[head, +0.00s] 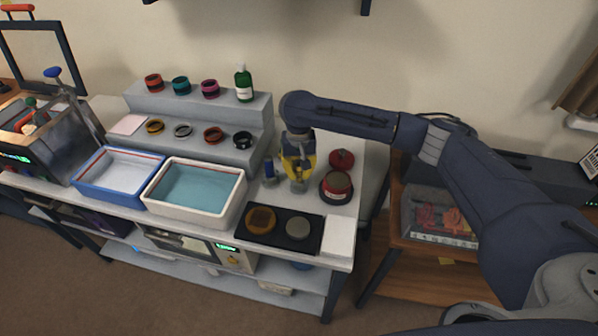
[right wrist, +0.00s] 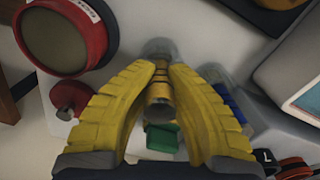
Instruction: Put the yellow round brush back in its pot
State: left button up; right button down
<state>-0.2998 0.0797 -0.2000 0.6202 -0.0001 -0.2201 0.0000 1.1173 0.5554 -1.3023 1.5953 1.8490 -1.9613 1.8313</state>
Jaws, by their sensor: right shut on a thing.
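My right gripper (head: 297,170), with yellow fingers, points down over the right part of the white bench. In the right wrist view its fingers (right wrist: 161,70) are shut on the yellow round brush (right wrist: 159,92), a brassy cylinder with dark bands. A small clear pot (head: 298,186) stands right below the fingertips; it also shows beyond them in the right wrist view (right wrist: 160,48). The brush's lower end lines up with this pot, but I cannot tell how deep it sits. My fingers hide most of the brush in the head view. My left gripper is not in view.
A blue brush (head: 269,169) in another clear pot stands close left of my gripper. A red-rimmed round jar (head: 336,187) and a small red piece (head: 342,159) are to the right. A black mat (head: 279,239) lies in front, and a grey stepped stand (head: 252,157) is behind left.

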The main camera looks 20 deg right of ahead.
jog(key=shift+f, duration=0.1)
jog(key=c, duration=1.5)
grip_release()
notch_tip(320, 180, up, 12)
jog(key=shift+w+r, duration=0.15)
